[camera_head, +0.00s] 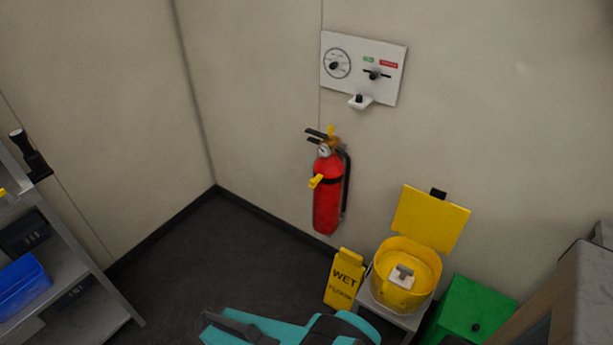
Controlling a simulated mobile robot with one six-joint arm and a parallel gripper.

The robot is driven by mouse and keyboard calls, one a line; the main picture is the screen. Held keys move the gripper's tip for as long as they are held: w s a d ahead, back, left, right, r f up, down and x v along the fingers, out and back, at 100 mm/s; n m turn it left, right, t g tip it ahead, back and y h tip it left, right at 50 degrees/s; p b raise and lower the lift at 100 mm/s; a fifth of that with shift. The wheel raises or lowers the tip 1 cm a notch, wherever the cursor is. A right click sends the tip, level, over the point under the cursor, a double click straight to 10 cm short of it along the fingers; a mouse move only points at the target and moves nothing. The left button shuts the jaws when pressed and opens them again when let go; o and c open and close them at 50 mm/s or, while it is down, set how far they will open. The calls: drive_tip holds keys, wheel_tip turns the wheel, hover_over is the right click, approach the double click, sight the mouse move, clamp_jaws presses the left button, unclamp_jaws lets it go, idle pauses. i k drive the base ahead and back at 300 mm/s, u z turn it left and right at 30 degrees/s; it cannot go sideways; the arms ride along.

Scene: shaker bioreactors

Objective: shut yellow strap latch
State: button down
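A red fire extinguisher (327,208) hangs upright on the back wall. A dark strap runs around its upper body. The small yellow strap latch (316,181) is at the strap's front left and sticks out from the red body, tilted down to the left. It looks swung out rather than flat, but it is small in this view. A teal and dark part of my arm shows at the bottom edge, well below the extinguisher. I cannot make out my gripper's fingertips.
A white control panel (364,67) is on the wall above. Below right, a yellow bin (381,262) with its lid raised stands on a small stand beside a yellow wet-floor sign (344,278) and a green box (470,309). Shelving (101,308) is at left. Dark floor between is clear.

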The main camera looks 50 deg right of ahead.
sight(313, 182)
drive_tip(key=z, duration=0.1)
drive_tip(key=i, duration=0.95)
drive_tip(key=u, duration=0.05)
